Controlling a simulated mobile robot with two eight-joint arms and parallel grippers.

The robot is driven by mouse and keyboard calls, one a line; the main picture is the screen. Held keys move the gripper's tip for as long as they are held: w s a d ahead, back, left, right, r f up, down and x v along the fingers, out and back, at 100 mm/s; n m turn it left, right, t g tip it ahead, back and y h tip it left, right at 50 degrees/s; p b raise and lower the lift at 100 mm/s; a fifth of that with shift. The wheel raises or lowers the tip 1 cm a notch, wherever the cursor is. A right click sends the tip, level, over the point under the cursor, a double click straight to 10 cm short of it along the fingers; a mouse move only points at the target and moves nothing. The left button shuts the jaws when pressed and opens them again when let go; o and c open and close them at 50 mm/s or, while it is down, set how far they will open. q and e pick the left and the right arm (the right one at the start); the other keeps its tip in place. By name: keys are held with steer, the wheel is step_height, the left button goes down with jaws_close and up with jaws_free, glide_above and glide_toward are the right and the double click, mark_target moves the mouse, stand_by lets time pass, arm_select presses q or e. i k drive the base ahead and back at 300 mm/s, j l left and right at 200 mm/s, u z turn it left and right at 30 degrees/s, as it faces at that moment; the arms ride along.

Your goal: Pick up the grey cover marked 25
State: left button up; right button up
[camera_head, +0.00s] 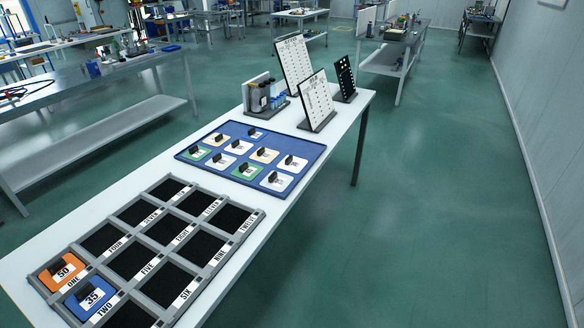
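Several square covers with black handles lie on a blue tray (310,150) in the middle of the white table. Some look pale grey or white, such as the pale covers at the front right (283,184), right (298,167) and front left (215,165). Others look green or beige. Their numbers are too small to read, so I cannot tell which is marked 25. A grey panel fixture (213,284) lies nearer me. An orange cover marked 50 (53,280) sits in its slot ONE and a blue cover marked 35 (84,303) in slot TWO. Neither gripper is in view.
The fixture's other visible slots show bare black. Behind the tray stand two white boards (294,64) (316,100), a black board (345,76) and a holder with bottles (264,94). The white table's (110,203) right edge borders open green floor (420,220).

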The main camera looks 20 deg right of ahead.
mark_target(279, 181)
steer(key=l+u, duration=0.2)
steer(key=u, duration=0.3)
steer(key=i+l+u, duration=0.1)
steer(key=u, duration=0.35)
steer(key=l+u, duration=0.35)
steer(key=u, duration=0.15)
steer(key=l+u, duration=0.15)
steer(key=l, duration=0.2)
steer(key=k+l+u, duration=0.15)
steer(key=l, duration=0.2)
steer(key=k+l+u, duration=0.15)
steer(key=l, duration=0.15)
steer(key=k+l, duration=0.1)
steer(key=l, duration=0.2)
steer(key=k+l, duration=0.1)
steer(key=l, duration=0.2)
steer(key=k+l, duration=0.1)
steer(key=l, duration=0.25)
steer(key=i+u, duration=0.05)
